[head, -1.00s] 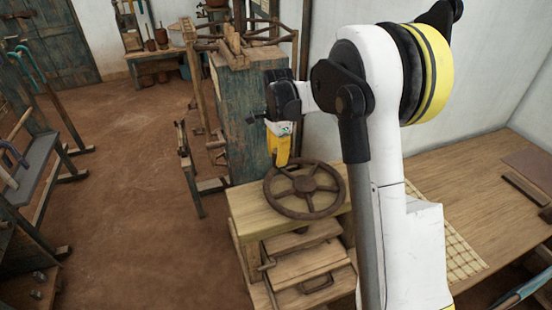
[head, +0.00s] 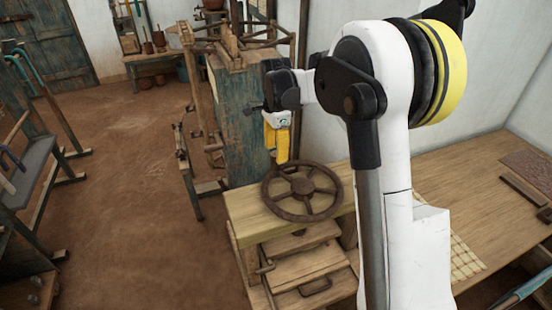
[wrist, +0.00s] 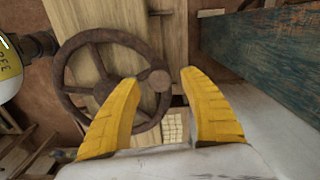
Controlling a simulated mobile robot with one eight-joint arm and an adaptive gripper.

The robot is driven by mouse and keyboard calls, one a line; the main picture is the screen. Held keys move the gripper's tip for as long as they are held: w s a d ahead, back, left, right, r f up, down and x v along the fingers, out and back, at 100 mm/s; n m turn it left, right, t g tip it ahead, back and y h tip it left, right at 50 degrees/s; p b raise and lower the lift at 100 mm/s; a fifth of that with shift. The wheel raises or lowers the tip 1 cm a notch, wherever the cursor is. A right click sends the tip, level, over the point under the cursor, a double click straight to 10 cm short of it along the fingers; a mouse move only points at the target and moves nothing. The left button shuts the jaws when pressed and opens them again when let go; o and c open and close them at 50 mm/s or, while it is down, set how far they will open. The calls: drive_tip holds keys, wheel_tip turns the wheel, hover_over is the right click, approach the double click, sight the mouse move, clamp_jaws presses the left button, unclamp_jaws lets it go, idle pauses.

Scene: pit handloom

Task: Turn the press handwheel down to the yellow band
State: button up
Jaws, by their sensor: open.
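The press handwheel (head: 302,192) is a brown, rusty spoked wheel lying flat above the wooden press top (head: 246,213). My gripper (head: 278,160), with yellow fingers, hangs above the far left rim in the head view. In the wrist view my gripper (wrist: 161,75) is open and empty, its fingers apart. I cannot make out the yellow band in either view.
A blue-green worn cabinet (head: 238,115) stands close behind the press. A wooden table (head: 455,180) with a checked cloth (head: 464,258) is at the right. Loom frames (head: 50,150) stand at the left. The earthen floor (head: 120,200) between is open.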

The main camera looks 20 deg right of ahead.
wheel_tip(320, 180, up, 9)
drive_tip(key=shift+f, duration=0.2)
drive_tip(key=shift+s, duration=0.1)
drive_tip(key=shift+s+a+n+b, duration=0.15)
drive_tip(key=shift+s+n+b, duration=0.15)
drive_tip(key=shift+b, duration=0.05)
drive_tip(key=s+a+f+n+t+b, duration=0.1)
drive_tip(key=s+a+n+t+b, duration=0.1)
drive_tip(key=s+n+b, duration=0.35)
drive_tip(key=s+a+f+n+t+b, duration=0.1)
drive_tip(key=s+a+n+t+b, duration=0.1)
drive_tip(key=s, duration=0.7)
drive_tip(key=s+a+f+n+t+b, duration=0.1)
drive_tip(key=s+f+n+t+b, duration=0.2)
drive_tip(key=s+f+n, duration=0.6)
drive_tip(key=s+f+b, duration=0.2)
drive_tip(key=s+f, duration=0.1)
drive_tip(key=shift+s+a, duration=0.3)
drive_tip(key=shift+s, duration=0.05)
